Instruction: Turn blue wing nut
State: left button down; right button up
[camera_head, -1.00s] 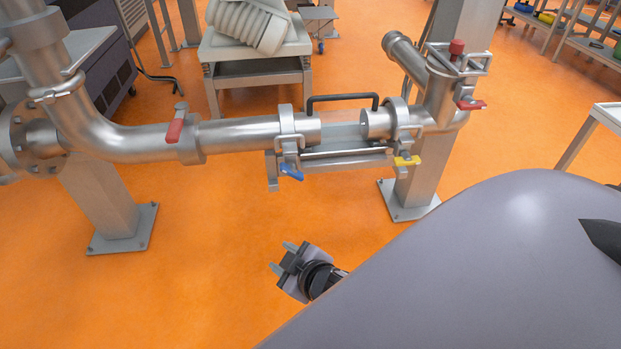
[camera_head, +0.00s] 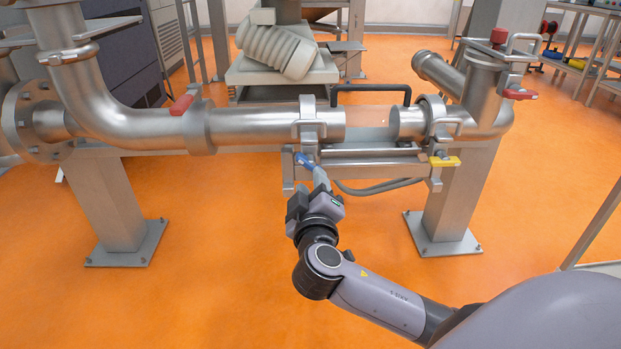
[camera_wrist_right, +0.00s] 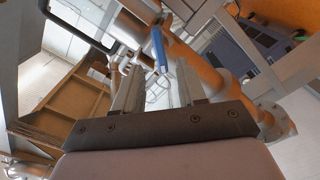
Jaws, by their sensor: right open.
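The blue wing nut (camera_head: 305,161) hangs under the left clamp (camera_head: 309,128) on the horizontal steel pipe. In the right wrist view the blue wing nut (camera_wrist_right: 159,50) lies just beyond the fingertips, between their lines. My right gripper (camera_head: 312,178) points up at the wing nut from below, close to it. In the right wrist view its two fingers (camera_wrist_right: 157,85) stand apart with nothing seen between them. I cannot tell whether a finger touches the nut. My left gripper is in neither view.
A yellow wing nut (camera_head: 444,161) hangs under the right clamp. A black handle (camera_head: 370,90) bridges the pipe gap above a steel rail. A red-handled valve (camera_head: 182,105) is at left. Steel posts (camera_head: 462,195) flank open orange floor (camera_head: 220,280).

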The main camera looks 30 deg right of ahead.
aim_at(310, 168)
jog(key=shift+b+x, duration=0.5)
jog(key=shift+x, duration=2.2)
grip_shut()
